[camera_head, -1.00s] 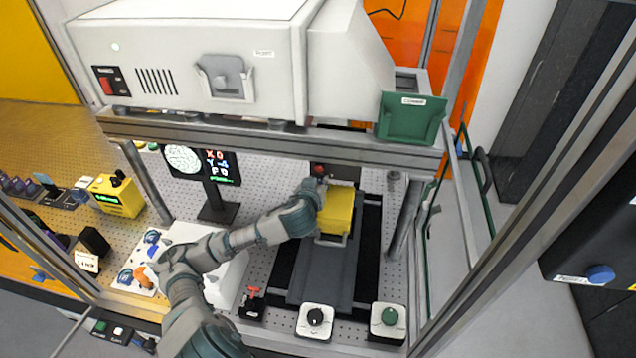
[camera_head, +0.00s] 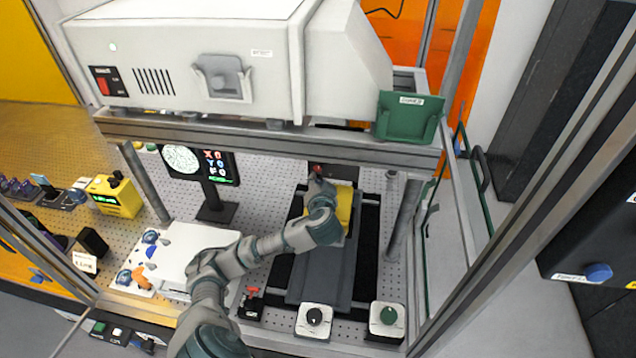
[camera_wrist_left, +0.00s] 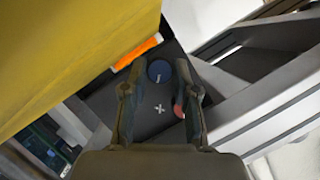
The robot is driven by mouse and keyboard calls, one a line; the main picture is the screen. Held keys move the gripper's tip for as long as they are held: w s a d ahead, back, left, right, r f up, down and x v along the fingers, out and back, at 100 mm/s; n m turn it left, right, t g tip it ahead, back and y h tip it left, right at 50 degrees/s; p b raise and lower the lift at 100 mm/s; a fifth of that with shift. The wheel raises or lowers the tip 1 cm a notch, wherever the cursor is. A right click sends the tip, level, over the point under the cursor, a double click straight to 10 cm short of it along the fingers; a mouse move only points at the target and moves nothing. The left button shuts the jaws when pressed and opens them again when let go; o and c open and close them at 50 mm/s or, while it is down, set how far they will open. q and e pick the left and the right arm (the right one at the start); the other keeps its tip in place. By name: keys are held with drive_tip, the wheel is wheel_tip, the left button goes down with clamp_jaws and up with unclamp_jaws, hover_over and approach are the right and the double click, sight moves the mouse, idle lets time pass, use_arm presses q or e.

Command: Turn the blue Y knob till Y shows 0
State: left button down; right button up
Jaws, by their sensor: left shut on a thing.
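The blue Y knob (camera_wrist_left: 159,71) shows in the left wrist view, between the two fingers of my left gripper (camera_wrist_left: 160,92), on a dark face with a white X mark. The gripper is shut on the knob. A red knob (camera_wrist_left: 179,108) is partly hidden by the right finger. In the head view my left arm reaches over the yellow block (camera_head: 344,205), and its hand hides the blue knob. The screen (camera_head: 200,165) seems to read X 0, Y 0, F 0, with a round fringe picture at its left. My right gripper is not in view.
A large white housing (camera_head: 185,65) sits on the frame's crossbar (camera_head: 270,140) above the work area. A green holder (camera_head: 409,117) hangs at the right. A black-knob box (camera_head: 314,320) and a green-button box (camera_head: 387,320) stand at the front edge.

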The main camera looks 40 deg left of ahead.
use_arm(q)
drive_tip(key=shift+f+m, duration=0.2)
drive_tip(key=shift+m, duration=0.1)
idle(0.4)
drive_tip(key=c, duration=0.9)
unclamp_jaws()
drive_tip(key=shift+c, duration=0.2)
drive_tip(key=shift+o, duration=0.3)
drive_tip(key=shift+w+a, duration=0.1)
drive_tip(key=shift+w, duration=0.05)
